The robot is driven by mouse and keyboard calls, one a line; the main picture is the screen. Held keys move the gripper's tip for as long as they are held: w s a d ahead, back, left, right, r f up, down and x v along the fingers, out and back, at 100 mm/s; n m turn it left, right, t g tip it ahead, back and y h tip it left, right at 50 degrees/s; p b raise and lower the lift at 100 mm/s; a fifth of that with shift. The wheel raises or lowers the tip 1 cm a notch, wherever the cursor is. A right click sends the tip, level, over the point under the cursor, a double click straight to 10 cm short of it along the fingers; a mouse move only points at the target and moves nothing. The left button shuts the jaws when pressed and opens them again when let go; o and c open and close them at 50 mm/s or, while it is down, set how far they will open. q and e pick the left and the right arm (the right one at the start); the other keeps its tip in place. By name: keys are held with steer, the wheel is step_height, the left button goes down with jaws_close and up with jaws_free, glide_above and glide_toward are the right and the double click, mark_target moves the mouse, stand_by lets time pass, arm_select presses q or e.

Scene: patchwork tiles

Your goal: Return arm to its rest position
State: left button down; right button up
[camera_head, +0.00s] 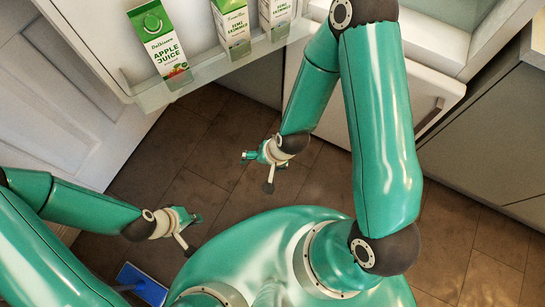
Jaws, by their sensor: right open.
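My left gripper (193,233) is at the end of the teal arm coming in from the left, above the brown tiled floor. It has nothing visible in it, and its jaws are too small and angled to tell open from shut. My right gripper (258,170) is further up and to the right, on the arm that bends down from the top. It is open and empty, hanging over the floor below the shelf. Neither gripper touches anything that I can see.
A clear door shelf (205,78) at the top holds an apple juice carton (158,42) and two semi skimmed cartons (233,25) (275,15). A white panelled door (60,110) is at left. A white cabinet front (432,92) is at right. A blue object (142,284) lies at lower left.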

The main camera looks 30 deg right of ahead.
steer(key=s+f+n+g+y, duration=0.1)
steer(key=s+f+n+g, duration=0.1)
steer(key=s, duration=0.4)
steer(key=f+n, duration=0.1)
steer(key=n, duration=0.1)
steer(key=shift+d+f+n, duration=0.15)
steer(key=shift+d+n, duration=0.15)
